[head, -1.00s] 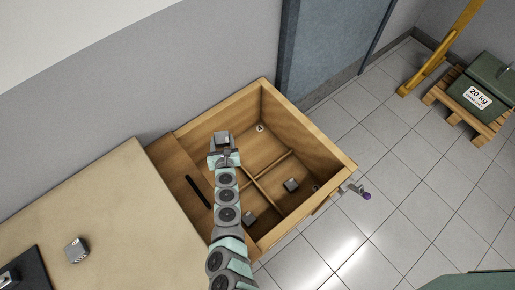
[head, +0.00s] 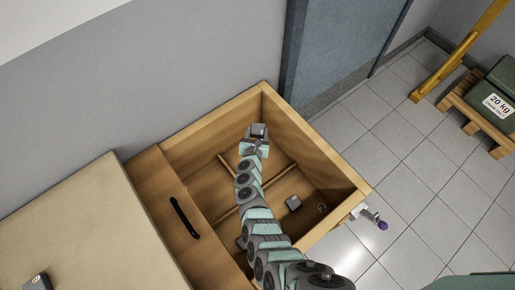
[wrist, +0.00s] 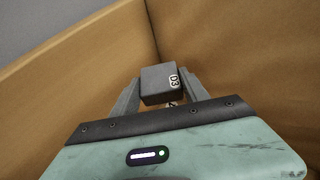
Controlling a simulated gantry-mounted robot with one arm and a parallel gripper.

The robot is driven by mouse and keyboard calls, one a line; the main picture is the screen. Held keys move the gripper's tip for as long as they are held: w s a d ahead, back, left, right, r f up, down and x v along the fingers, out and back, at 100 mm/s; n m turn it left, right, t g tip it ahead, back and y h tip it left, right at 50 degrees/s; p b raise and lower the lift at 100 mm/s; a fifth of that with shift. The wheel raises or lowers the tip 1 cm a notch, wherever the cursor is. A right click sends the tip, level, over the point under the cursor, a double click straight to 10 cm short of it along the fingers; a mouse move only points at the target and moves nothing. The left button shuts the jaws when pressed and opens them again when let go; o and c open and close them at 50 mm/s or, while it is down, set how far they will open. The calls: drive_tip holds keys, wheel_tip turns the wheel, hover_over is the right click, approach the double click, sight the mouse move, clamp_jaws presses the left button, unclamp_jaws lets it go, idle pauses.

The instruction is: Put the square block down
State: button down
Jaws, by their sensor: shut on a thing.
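My gripper (head: 257,137) is over the far compartment of the wooden crate (head: 318,143). It is shut on a grey square block (head: 259,129). In the wrist view the block (wrist: 159,83) sits between the two fingers, with the mark "03" on one face. The crate's wooden walls (wrist: 225,50) rise behind it. I cannot tell whether the block touches the crate floor. Another grey block (head: 293,203) lies in the near right compartment. A further one (head: 241,243) is mostly hidden by my arm.
Thin wooden dividers (head: 227,164) split the crate. A bench (head: 75,225) stands to the left, with a small grey piece (head: 36,283) at its lower edge. A clamp with a purple knob (head: 382,225) sticks out at the crate's right corner.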

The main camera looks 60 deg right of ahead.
drive_tip(key=shift+w+d+f, duration=0.1)
drive_tip(key=shift+d+f, duration=0.15)
drive_tip(key=shift+f, duration=0.45)
wheel_tip(320, 180, down, 17)
drive_tip(key=b, duration=1.2)
drive_tip(key=shift+r+b, duration=0.15)
drive_tip(key=shift+b, duration=0.2)
wheel_tip(320, 180, down, 3)
drive_tip(key=b, duration=0.3)
drive_tip(key=shift+f+b, duration=0.3)
drive_tip(key=shift+f, duration=0.05)
drive_tip(key=c, duration=0.6)
unclamp_jaws()
drive_tip(key=shift+r, duration=0.1)
